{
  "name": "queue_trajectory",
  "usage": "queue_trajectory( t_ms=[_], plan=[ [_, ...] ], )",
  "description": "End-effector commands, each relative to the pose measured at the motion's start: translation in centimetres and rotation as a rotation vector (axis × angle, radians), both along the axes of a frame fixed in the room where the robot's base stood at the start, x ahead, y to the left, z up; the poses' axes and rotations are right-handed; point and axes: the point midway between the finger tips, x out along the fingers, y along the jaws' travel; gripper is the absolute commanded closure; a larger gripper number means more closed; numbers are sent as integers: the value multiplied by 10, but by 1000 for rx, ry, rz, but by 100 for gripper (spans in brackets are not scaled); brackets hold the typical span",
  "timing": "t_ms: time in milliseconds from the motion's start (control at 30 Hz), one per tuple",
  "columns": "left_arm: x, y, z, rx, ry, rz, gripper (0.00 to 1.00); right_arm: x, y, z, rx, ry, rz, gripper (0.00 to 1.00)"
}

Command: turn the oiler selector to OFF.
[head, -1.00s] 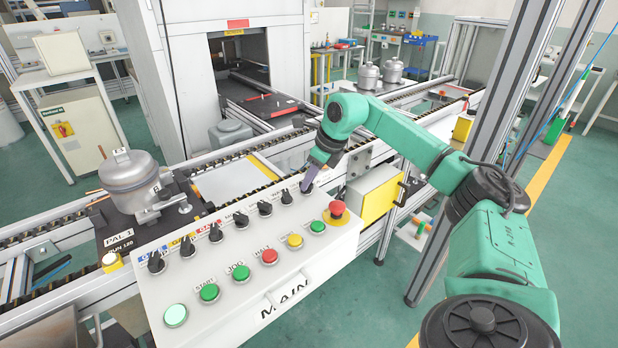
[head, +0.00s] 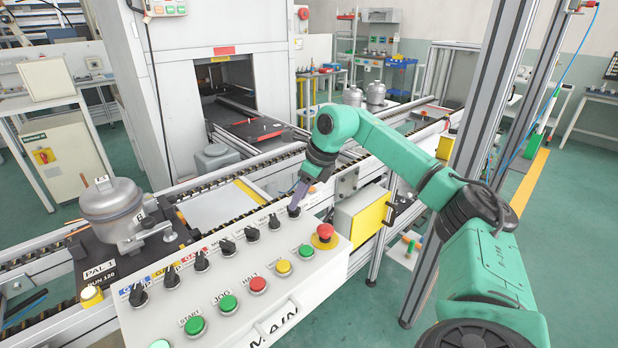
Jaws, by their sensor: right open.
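The control panel (head: 314,264) has a row of black selector knobs along its back edge. The labels above them are too small to read for sure, so I cannot tell which one is the oiler selector. My right gripper (head: 294,208) points down at the rightmost selector knob (head: 293,212), with its fingertips at or just above it. The fingers hide part of that knob and its label, and I cannot tell whether they touch it. The gripper is open. My left gripper is not in view.
A red emergency stop button (head: 324,232) stands at the panel's right end. Green, red and yellow push buttons (head: 258,285) line the front row. A grey compressor (head: 112,208) sits on a pallet at the left. A metal post (head: 470,130) stands behind my right arm.

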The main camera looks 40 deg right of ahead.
Motion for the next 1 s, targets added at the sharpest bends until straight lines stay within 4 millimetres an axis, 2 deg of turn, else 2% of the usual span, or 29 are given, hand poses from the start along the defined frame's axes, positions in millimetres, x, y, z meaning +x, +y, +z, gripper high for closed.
queue_trajectory(
  t_ms=[200, 300, 400, 533, 1000],
  plan=[
    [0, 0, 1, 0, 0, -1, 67, -23, -10, 63, 0, -6, -2, 50],
    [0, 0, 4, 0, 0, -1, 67, -32, -14, 87, 1, -6, -2, 50],
    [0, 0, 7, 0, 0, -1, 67, -38, -16, 103, 0, -3, -2, 50],
    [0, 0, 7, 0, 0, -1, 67, -42, -18, 109, -1, 0, 0, 50],
    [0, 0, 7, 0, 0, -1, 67, -42, -18, 108, -1, 0, -1, 50]
  ],
)
